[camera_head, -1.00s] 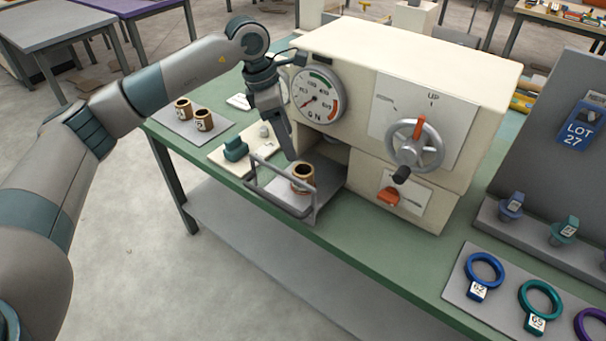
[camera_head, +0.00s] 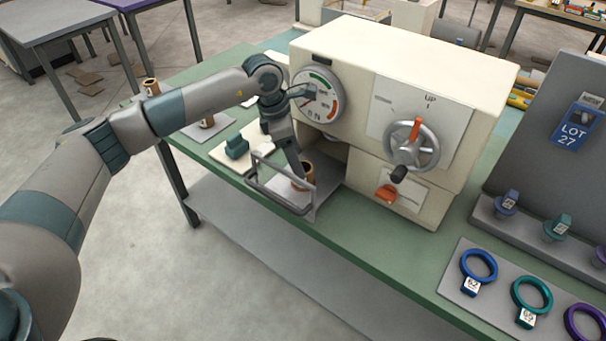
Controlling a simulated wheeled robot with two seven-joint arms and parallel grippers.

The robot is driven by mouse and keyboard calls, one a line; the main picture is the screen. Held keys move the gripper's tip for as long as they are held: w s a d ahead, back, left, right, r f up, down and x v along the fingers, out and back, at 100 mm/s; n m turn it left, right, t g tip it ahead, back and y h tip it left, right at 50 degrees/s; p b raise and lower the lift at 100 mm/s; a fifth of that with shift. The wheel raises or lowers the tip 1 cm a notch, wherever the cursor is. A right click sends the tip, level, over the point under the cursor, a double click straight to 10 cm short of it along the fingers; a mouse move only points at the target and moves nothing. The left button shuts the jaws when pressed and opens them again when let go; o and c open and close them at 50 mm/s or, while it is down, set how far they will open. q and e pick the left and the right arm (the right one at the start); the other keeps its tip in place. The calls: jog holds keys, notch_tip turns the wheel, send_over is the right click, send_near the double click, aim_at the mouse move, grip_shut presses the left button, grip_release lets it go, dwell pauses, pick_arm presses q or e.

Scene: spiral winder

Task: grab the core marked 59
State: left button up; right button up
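A brown core (camera_head: 307,172) stands on the small tray with the rail (camera_head: 283,205) at the front of the winder. My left gripper (camera_head: 298,177) points down at this core from above and partly covers it. I cannot tell whether its fingers are apart or closed, or whether they touch the core. Another brown core (camera_head: 207,121) stands on a grey mat left of the winder, partly behind my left forearm. A third brown core (camera_head: 151,87) shows above my forearm, farther left. No number can be read surely on these cores. My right gripper is out of view.
The cream winder (camera_head: 400,75) has a dial (camera_head: 316,94), a handwheel (camera_head: 413,144) and an orange lever (camera_head: 387,193). Blue (camera_head: 479,266), teal (camera_head: 532,294) and purple (camera_head: 588,322) rings lie at right. A teal block (camera_head: 236,147) sits left of the tray.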

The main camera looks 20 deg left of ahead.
pick_arm(q)
jog(key=shift+s+d+f+p, duration=0.1)
jog(key=shift+d+f+p, duration=0.15)
jog(key=shift+f+p, duration=0.15)
jog(key=p+x, duration=0.2)
jog(key=x, duration=0.1)
jog(key=shift+s+d+f, duration=0.15)
jog(key=shift+d+f, duration=0.1)
jog(key=shift+f, duration=0.35)
jog(key=shift+c, duration=0.3)
jog(key=c, duration=1.1)
